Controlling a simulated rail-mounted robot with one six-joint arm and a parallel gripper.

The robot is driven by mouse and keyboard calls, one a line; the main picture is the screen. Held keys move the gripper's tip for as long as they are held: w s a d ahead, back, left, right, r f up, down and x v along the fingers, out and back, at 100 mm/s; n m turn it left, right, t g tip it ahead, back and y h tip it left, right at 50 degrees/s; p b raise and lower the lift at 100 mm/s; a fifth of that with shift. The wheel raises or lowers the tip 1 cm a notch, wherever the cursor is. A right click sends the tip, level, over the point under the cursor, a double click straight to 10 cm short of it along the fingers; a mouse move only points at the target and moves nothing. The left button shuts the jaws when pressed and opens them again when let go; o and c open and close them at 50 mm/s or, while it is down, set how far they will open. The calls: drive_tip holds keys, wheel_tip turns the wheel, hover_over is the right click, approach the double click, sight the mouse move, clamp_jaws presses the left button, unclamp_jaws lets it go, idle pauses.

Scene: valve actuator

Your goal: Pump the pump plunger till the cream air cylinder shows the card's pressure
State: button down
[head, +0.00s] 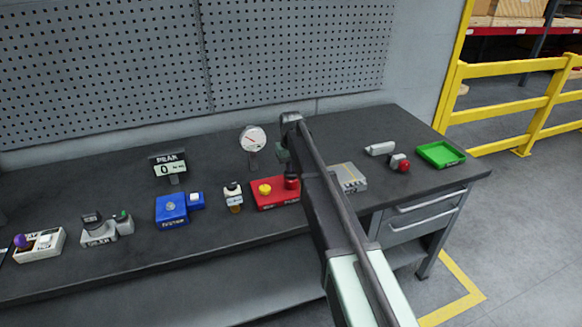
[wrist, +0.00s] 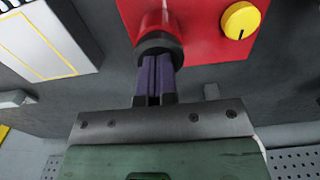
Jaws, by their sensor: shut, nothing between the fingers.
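The red pump box (head: 270,203) sits mid-bench, with a yellow knob (head: 264,189) and a red plunger (head: 291,183) on top. In the wrist view the red box (wrist: 212,40) shows the yellow knob (wrist: 240,20) and the plunger with a black end (wrist: 160,42). My gripper (wrist: 157,62) is shut and empty, its fingertips at the black end; whether they press on it I cannot tell. In the head view my gripper (head: 287,168) is above the plunger, partly hidden. A round dial gauge (head: 253,138) stands behind; its reading is too small. I cannot pick out the cream air cylinder or card for certain.
Left of the pump stand a cream-and-amber unit (head: 233,196), a blue box (head: 171,210) and a PEAK display (head: 169,167) reading 0. Right are a grey-white box (head: 348,177), a red-ended part (head: 401,164) and a green tray (head: 440,154). My arm crosses the bench.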

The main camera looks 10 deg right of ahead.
wheel_tip(320, 180, up, 14)
drive_tip(key=p, duration=1.4)
idle(0.8)
drive_tip(key=s+f+b, duration=0.3)
drive_tip(key=s, duration=0.9)
drive_tip(key=s+f+m+b, duration=0.1)
drive_tip(key=s+f+b, duration=0.2)
drive_tip(key=s, duration=0.9)
drive_tip(key=s+f+b, duration=0.3)
drive_tip(key=s, duration=1)
drive_tip(key=shift+f+m, duration=0.25)
drive_tip(key=shift+m, duration=0.15)
drive_tip(key=c, duration=1.8)
unclamp_jaws()
drive_tip(key=shift+c, duration=0.2)
